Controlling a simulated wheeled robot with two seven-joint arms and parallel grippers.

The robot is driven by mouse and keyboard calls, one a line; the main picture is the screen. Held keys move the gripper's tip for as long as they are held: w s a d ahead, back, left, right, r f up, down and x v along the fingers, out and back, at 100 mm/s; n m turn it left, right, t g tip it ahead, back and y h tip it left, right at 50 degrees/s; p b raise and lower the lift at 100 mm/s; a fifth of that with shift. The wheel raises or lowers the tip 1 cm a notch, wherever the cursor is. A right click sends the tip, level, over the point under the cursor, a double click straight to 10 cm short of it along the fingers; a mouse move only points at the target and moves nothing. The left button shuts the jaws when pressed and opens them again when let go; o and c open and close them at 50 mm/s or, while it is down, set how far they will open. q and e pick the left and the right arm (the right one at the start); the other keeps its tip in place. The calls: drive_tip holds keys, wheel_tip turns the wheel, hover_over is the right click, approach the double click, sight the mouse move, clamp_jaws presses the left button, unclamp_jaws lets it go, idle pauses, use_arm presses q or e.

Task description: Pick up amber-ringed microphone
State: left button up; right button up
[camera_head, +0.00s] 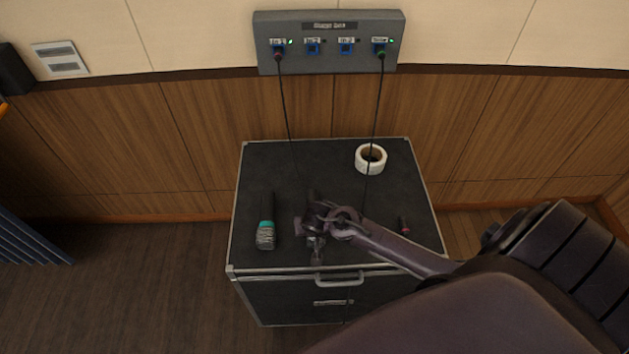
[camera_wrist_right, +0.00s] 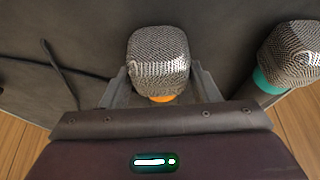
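The amber-ringed microphone shows in the right wrist view as a silver mesh head (camera_wrist_right: 158,58) with an orange ring (camera_wrist_right: 162,98) below it. Its head lies between the two fingers of my right gripper (camera_wrist_right: 160,88), which stand apart on either side; I see no clear grip. In the head view my right gripper (camera_head: 312,232) is low over the middle of the black case and hides most of this microphone. A teal-ringed microphone (camera_head: 265,230) lies to its left on the case; in the right wrist view it is at the right edge (camera_wrist_right: 290,55). My left gripper is not in view.
The black case (camera_head: 325,160) has a metal-edged top and a front handle. A white tape roll (camera_head: 361,163) sits at its back right. Two cables hang from the wall panel (camera_head: 330,60) onto the case.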

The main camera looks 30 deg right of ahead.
drive_tip(key=c, duration=0.7)
drive_tip(key=shift+c, duration=0.2)
drive_tip(key=shift+r, duration=0.15)
